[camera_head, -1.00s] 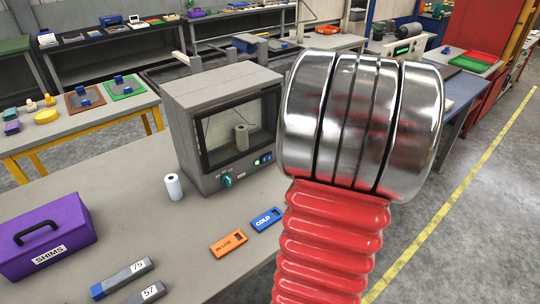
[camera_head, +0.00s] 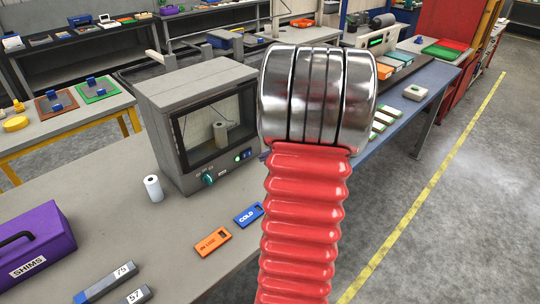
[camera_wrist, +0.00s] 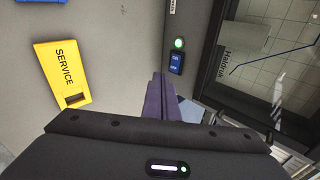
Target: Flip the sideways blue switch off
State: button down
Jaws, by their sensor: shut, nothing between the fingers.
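In the head view my arm hides the gripper.
A yellow SERVICE tag (camera_wrist: 63,75) lies on the bench left of the fingers. Orange (camera_head: 212,242) and blue COLD (camera_head: 248,215) tags, a white roll (camera_head: 153,188) and a purple SHIMS box (camera_head: 40,245) share the bench.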

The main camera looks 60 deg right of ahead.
aim_at(249, 154)
jog(key=x, duration=0.3)
jog(key=shift+w+f, duration=0.1)
jog(key=shift+w, duration=0.05)
jog(key=shift+w+d, duration=0.25)
jog(key=shift+w, duration=0.35)
jog(key=shift+w+d, duration=0.25)
jog(key=shift+w, duration=0.35)
jog(key=shift+w+d, duration=0.25)
jog(key=shift+w, duration=0.35)
jog(key=shift+w, duration=0.1)
